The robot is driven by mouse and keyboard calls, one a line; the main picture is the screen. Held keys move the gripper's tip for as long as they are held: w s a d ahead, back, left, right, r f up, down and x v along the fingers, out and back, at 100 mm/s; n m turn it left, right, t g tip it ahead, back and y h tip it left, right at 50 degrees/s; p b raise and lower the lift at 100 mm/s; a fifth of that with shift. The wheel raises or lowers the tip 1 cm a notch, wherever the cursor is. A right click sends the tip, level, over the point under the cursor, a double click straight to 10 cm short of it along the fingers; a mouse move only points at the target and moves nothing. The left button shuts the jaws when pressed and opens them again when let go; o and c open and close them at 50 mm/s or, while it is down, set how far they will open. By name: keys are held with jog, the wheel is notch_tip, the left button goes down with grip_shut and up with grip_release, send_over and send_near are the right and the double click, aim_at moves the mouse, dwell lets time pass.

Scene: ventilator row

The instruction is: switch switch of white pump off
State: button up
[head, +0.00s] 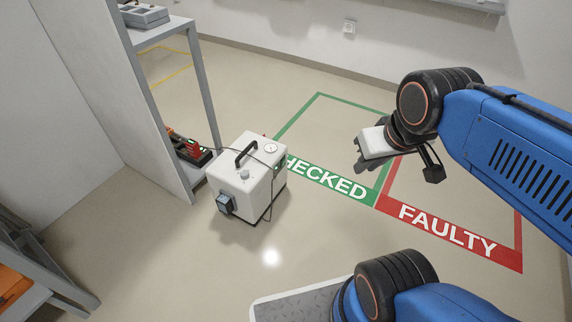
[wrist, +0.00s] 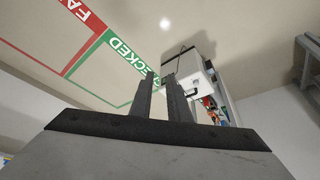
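The white pump (head: 258,192) is a boxy unit on the floor, left of centre in the head view. It has a black handle, a round gauge and a small grey knob on top. A blue-grey box (head: 225,203) sits low on its front left face; I cannot tell whether it is the switch or which way any switch is set. My gripper (head: 357,153) is in the air to the right of the pump, apart from it. In the wrist view, the fingers (wrist: 160,78) are parted and empty, and the pump (wrist: 186,66) shows beyond them, partly hidden.
A green "CHECKED" floor zone (head: 335,182) lies right of the pump, with a red "FAULTY" zone (head: 447,231) beside it. A grey shelf (head: 203,85) and panel stand behind left, with tools (head: 190,152) low down. A bench (head: 35,262) is front left. Floor before the pump is clear.

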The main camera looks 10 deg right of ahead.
jog(key=shift+w+a+f, duration=0.15)
jog(key=shift+w+a, duration=0.05)
grip_shut()
jog(key=w+a+f+m+g+y, duration=0.1)
jog(key=w+a+f+m+y, duration=0.3)
jog(key=w, duration=0.4)
jog(key=w+a+f+m+g+y, duration=0.1)
jog(key=w+f+m+y, duration=0.25)
jog(key=w+f, duration=0.45)
jog(key=w+a+f+m+g+y, duration=0.1)
jog(key=w+a+f+m+y, duration=0.3)
jog(key=w, duration=0.5)
jog(key=w+d+f+m+t, duration=0.2)
jog(key=w+d+f+m, duration=0.2)
jog(key=f, duration=0.5)
jog(key=w+d+f+m+t+h, duration=0.1)
jog(key=w+d+f+m+t, duration=0.2)
jog(key=f, duration=0.7)
jog(key=w+d+f+m+t+h, duration=0.1)
jog(key=w+d+f+m+t, duration=0.1)
jog(key=w+d+f+m, duration=0.5)
notch_tip(320, 180, down, 3)
jog(key=shift+d+r+m, duration=0.15)
jog(key=shift+d+m, duration=0.1)
jog(key=shift+m, duration=0.4)
